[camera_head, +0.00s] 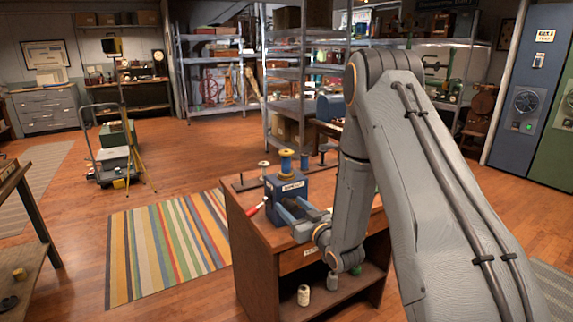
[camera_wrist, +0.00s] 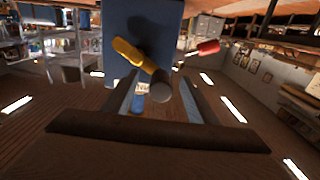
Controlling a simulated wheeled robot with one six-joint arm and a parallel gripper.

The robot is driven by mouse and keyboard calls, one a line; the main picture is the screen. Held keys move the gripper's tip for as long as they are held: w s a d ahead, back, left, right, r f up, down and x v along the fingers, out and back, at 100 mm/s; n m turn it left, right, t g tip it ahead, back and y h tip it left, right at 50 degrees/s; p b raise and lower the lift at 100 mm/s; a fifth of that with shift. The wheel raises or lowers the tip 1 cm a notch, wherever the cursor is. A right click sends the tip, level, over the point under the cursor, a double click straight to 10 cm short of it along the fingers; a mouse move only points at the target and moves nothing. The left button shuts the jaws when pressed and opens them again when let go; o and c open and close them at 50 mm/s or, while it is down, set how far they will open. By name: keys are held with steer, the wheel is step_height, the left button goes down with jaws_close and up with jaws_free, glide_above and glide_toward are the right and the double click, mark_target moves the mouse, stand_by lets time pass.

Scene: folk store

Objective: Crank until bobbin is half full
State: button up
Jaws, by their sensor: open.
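A blue winder box (camera_head: 285,196) stands on the wooden cabinet, with a yellow-orange bobbin (camera_head: 286,163) upright on top. How full the bobbin is cannot be made out. A red-handled lever (camera_head: 256,210) sticks out at the box's left; its red grip (camera_wrist: 207,47) shows in the wrist view. There a yellow crank arm (camera_wrist: 132,55) lies in front of the blue box (camera_wrist: 165,25) and leads to a dark round crank handle (camera_wrist: 162,88). My gripper (camera_head: 298,212) is at the box's near side. In the wrist view my gripper (camera_wrist: 156,98) is open, its fingers either side of the handle.
A striped rug (camera_head: 165,245) and open floor lie to the left. Metal shelves stand behind.

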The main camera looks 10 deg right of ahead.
steer(key=p+v, duration=0.2)
steer(key=v, duration=0.7)
stand_by(0.5)
steer(key=shift+w, duration=0.15)
steer(key=s+a+r+m+g+h, duration=0.1)
steer(key=s+r+g+h, duration=0.1)
steer(key=s+g, duration=0.6)
steer(key=s+a+r+m+g+h, duration=0.1)
steer(key=s+g, duration=0.7)
steer(key=s, duration=1)
steer(key=r+m+h, duration=0.1)
steer(key=h, duration=0.1)
steer(key=shift+s+r+m+h, duration=0.2)
steer(key=shift+s+m+h, duration=0.1)
steer(key=shift+s, duration=0.05)
